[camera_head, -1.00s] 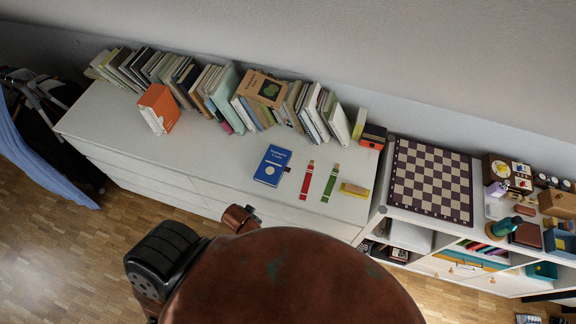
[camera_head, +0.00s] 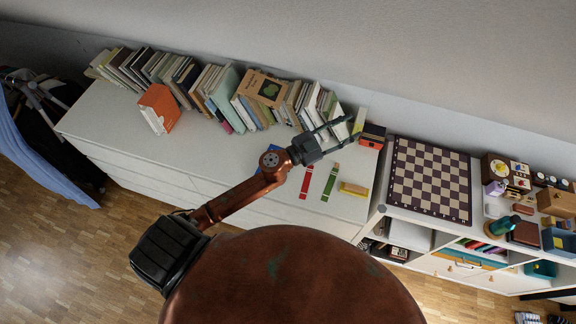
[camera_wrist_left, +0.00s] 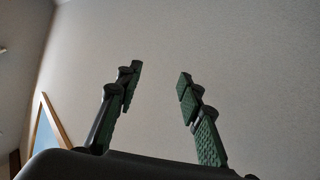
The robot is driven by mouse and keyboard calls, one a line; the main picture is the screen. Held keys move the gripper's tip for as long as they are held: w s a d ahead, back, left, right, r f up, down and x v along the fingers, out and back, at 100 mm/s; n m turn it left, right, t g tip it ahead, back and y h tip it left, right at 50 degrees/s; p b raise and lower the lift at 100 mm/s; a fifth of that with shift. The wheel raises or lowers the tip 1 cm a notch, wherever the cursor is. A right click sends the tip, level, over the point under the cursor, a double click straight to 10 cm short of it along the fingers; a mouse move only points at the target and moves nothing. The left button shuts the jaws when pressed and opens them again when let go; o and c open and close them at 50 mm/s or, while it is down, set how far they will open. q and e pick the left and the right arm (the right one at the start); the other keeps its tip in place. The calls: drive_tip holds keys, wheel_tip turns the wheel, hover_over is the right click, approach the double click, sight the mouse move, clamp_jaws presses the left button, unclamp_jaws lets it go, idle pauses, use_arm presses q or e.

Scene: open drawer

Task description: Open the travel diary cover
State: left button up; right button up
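The blue travel diary (camera_head: 274,148) lies on the white cabinet top, mostly hidden behind my left arm in the head view. Only small blue edges of it show. My left gripper (camera_head: 351,127) is to the right of the diary, with its fingers pointing right toward the book row's end. It is open and empty; the wrist view shows its two green-padded fingers (camera_wrist_left: 160,75) apart, with only wall and ceiling between and behind them. My right gripper is not in view.
A red marker-like item (camera_head: 306,182), a green one (camera_head: 329,184) and a yellow block (camera_head: 354,189) lie on the white cabinet (camera_head: 105,125). A row of books (camera_head: 170,75) stands along the back. A chessboard (camera_head: 430,180) lies to the right.

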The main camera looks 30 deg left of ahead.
use_arm(q)
drive_tip(key=s+d+f+m+g+h, duration=0.3)
drive_tip(key=d+f+m+g+h, duration=0.1)
drive_tip(key=d+f+m+g, duration=0.35)
wheel_tip(320, 180, down, 9)
drive_tip(key=s+a+g+y, duration=0.3)
drive_tip(key=g+y, duration=0.2)
drive_tip(key=g, duration=0.1)
drive_tip(key=a+f+n+g+y, duration=0.1)
drive_tip(key=a+f+y, duration=0.1)
drive_tip(key=a, duration=0.5)
drive_tip(key=a+f+g+y, duration=0.1)
drive_tip(key=a+y, duration=0.3)
drive_tip(key=a, duration=0.4)
drive_tip(key=a+f+n+g+y, duration=0.1)
drive_tip(key=a+f+y, duration=0.2)
drive_tip(key=a, duration=0.4)
drive_tip(key=shift+w+a+f+n, duration=0.1)
drive_tip(key=shift+a+f+n, duration=0.25)
drive_tip(key=shift+f, duration=0.2)
wheel_tip(320, 180, down, 6)
drive_tip(key=shift+d+f, duration=0.1)
drive_tip(key=shift+f, duration=0.6)
drive_tip(key=shift+c, duration=0.5)
